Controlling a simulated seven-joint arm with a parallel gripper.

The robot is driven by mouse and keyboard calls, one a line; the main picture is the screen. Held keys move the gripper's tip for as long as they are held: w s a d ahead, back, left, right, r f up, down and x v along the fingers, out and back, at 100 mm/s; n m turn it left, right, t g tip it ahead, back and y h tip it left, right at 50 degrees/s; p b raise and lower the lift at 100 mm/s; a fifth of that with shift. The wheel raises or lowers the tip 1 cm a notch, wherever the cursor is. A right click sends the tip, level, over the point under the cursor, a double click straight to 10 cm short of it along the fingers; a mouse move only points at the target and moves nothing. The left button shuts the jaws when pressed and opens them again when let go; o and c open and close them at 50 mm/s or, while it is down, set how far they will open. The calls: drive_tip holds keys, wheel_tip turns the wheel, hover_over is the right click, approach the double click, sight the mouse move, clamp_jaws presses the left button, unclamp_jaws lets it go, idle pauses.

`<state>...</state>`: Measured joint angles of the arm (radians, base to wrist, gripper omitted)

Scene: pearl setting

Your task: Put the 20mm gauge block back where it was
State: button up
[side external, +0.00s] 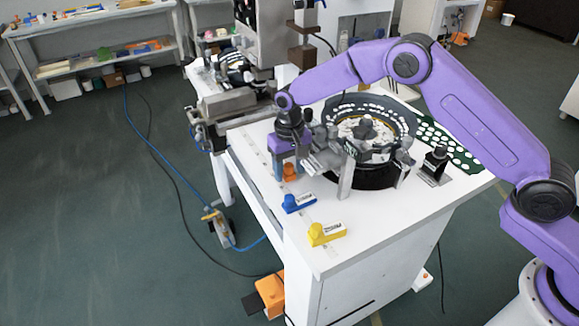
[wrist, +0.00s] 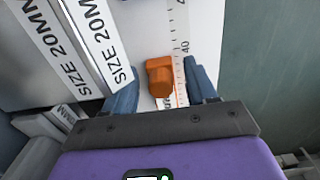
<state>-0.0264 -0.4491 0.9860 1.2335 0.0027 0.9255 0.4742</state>
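My gripper (side external: 286,166) points down over the white table's left edge, beside the round bowl machine. In the wrist view its two blue fingers (wrist: 163,88) are spread apart. A small orange block (wrist: 160,77) lies in the gap between them, with clear space to both sides; it also shows under my gripper in the side view (side external: 291,172). I cannot read a size on the orange block. "SIZE 20MM" labels (wrist: 92,40) show on pale metal pieces at the left of the wrist view. I cannot tell which piece is the 20mm gauge block.
A blue block (side external: 298,202) and a yellow block (side external: 326,234) sit nearer the table's front corner. The round bowl (side external: 372,176) and grey metal fixtures (side external: 332,160) stand close to the right of my gripper. A ruled scale strip (wrist: 180,30) runs beside the orange block.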

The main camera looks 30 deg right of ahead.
sight(289, 165)
drive_tip(key=shift+r, duration=0.1)
wheel_tip(289, 165, up, 12)
idle(0.7)
drive_tip(key=shift+r, duration=0.1)
